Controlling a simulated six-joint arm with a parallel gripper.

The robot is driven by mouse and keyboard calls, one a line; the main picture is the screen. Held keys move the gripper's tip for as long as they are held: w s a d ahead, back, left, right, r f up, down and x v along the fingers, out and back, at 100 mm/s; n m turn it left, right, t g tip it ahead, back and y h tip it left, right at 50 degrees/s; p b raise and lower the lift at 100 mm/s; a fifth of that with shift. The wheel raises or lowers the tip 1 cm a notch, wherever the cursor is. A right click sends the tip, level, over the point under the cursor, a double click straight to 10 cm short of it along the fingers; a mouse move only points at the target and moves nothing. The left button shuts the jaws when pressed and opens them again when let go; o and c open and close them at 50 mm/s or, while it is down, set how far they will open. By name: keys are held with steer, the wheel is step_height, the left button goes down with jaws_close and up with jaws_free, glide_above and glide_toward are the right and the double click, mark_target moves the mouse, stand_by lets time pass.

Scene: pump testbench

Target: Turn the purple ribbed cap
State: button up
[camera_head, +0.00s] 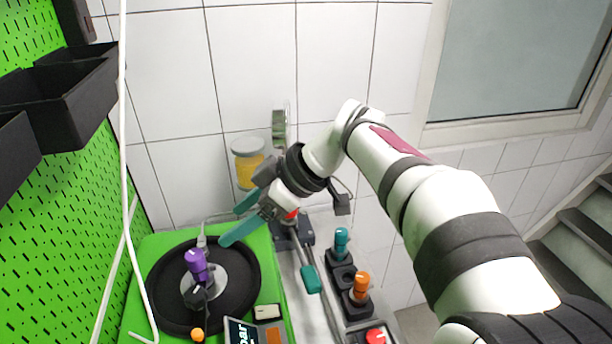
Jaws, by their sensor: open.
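The purple ribbed cap (196,264) sits on top of a small grey fitting in the middle of a round black plate (242,290) at the lower left. My gripper (236,222) has two teal fingers, spread apart and empty. It is above and to the right of the cap, apart from it, near the plate's back right edge. The lower part of the fitting is partly covered by dark parts.
A teal knob (341,240) and an orange knob (361,284) stand in black holders at the right. A yellow-filled jar (247,166) is by the tiled wall. A white cable (125,180) hangs at the left, before the green pegboard (85,190) with black bins (75,95).

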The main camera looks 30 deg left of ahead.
mark_target(195, 254)
steer(key=x, duration=1.4)
steer(key=shift+a+f, duration=0.15)
steer(key=shift+f, duration=0.1)
jaws_close()
